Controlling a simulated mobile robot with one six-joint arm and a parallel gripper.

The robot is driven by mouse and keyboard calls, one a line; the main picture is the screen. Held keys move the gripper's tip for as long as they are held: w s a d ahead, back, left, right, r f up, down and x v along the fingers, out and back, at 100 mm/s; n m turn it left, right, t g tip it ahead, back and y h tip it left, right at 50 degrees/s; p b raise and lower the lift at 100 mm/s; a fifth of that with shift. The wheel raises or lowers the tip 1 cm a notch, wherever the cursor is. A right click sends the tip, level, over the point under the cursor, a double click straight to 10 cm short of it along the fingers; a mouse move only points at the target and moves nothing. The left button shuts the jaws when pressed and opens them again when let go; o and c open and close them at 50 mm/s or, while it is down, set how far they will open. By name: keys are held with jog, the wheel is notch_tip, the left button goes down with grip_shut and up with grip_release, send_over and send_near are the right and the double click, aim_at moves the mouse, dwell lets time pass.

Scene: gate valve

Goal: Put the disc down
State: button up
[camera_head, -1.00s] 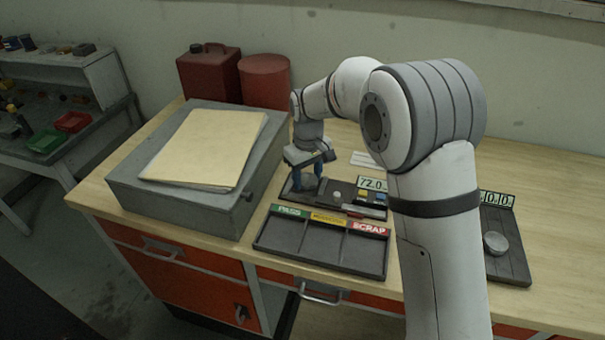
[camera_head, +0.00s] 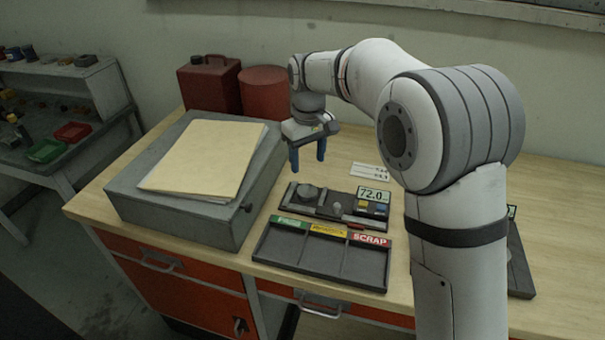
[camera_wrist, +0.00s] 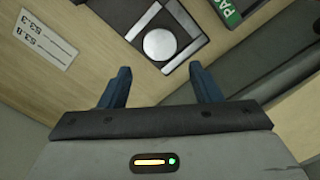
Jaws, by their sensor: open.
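A grey disc (camera_head: 308,193) sits at the left end of the dark gauge base (camera_head: 325,211), whose display reads 72.0. In the wrist view the disc (camera_wrist: 160,44) shows a bright round face, beyond the fingertips and apart from them. My gripper (camera_head: 308,168) hangs above and behind the disc, fingers pointing down, open and empty. Its two blue fingers (camera_wrist: 160,80) also show spread apart in the wrist view.
A sorting tray (camera_head: 320,262) with PASS, a yellow-labelled middle and SCRAP compartments lies in front, its compartments empty. A grey box (camera_head: 180,222) with a folder stands left. Red containers (camera_head: 210,85) stand behind. My arm hides most of a dark stand (camera_head: 518,265) at right.

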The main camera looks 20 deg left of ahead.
jog(key=s+d+r+m+t, duration=0.1)
jog(key=s+d+r+m, duration=0.15)
jog(key=d, duration=0.45)
jog(key=s+d+r+m, duration=0.15)
jog(key=s+d, duration=0.25)
jog(key=d, duration=0.4)
jog(key=s+d+r+m+t, duration=0.1)
jog(key=s+d+r+m, duration=0.15)
jog(key=d, duration=0.45)
jog(key=s+d+f+m, duration=0.2)
jog(key=s+d, duration=0.2)
jog(key=s, duration=0.3)
jog(key=s+d+f+m+t, duration=0.1)
jog(key=s+d+f, duration=0.2)
jog(key=s+d, duration=0.2)
jog(key=s, duration=0.3)
jog(key=shift+d+f+m, duration=0.2)
jog(key=shift+d+m, duration=0.05)
jog(key=shift+m, duration=0.1)
